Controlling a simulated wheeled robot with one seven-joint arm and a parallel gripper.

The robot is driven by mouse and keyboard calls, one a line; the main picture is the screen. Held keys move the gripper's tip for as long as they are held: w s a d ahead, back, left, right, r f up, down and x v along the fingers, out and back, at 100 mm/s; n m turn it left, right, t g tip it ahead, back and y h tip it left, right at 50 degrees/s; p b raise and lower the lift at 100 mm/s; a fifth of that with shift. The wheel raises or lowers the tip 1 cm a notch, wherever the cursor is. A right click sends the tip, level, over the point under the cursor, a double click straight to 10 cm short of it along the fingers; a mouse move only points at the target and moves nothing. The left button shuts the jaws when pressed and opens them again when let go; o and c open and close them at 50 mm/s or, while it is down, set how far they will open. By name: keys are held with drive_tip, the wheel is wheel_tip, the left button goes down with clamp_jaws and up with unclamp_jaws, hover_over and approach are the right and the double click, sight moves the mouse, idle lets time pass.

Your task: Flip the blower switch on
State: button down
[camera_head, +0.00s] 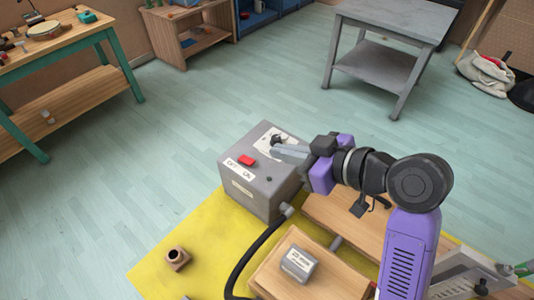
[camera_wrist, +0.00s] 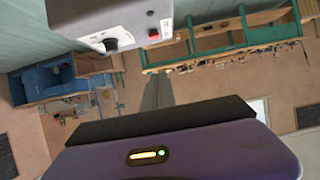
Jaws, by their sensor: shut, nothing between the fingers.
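A grey box (camera_head: 262,190) stands on the yellow floor area, with a red switch (camera_head: 247,160) on its top face beside a white label reading OFF and ON. A black knob (camera_head: 277,140) sits on a white plate farther back on the same face. In the wrist view the box (camera_wrist: 95,14) is upside down at the top, with the knob (camera_wrist: 111,43) and red switch (camera_wrist: 153,33) showing. My gripper (camera_head: 278,151) is shut and empty, its fingertips over the box near the knob and right of the red switch. Contact cannot be told. The fingers (camera_wrist: 158,92) also show in the wrist view.
A black hose (camera_head: 258,248) leaves the box's lower right side. A wooden crate (camera_head: 330,280) with a small grey block (camera_head: 299,264) stands in front. A wooden workbench (camera_head: 60,42) is at left and a grey table (camera_head: 395,20) at the back. Floor behind the box is clear.

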drive_tip(key=p, duration=0.1)
hover_over(249, 161)
drive_tip(key=d, duration=0.1)
drive_tip(key=f, duration=0.2)
drive_tip(key=s+f, duration=0.1)
drive_tip(key=f, duration=0.4)
drive_tip(key=shift+s+d+f, duration=0.1)
drive_tip(key=shift+d, duration=0.2)
drive_tip(key=shift+f, duration=0.4)
drive_tip(key=shift+s+d+f+b, duration=0.1)
drive_tip(key=shift+d+f+b, duration=0.1)
drive_tip(key=shift+f, duration=0.15)
drive_tip(key=shift+s+d+f+b, duration=0.1)
drive_tip(key=shift+f+b, duration=0.05)
drive_tip(key=shift+f, duration=0.15)
drive_tip(key=shift+r, duration=0.15)
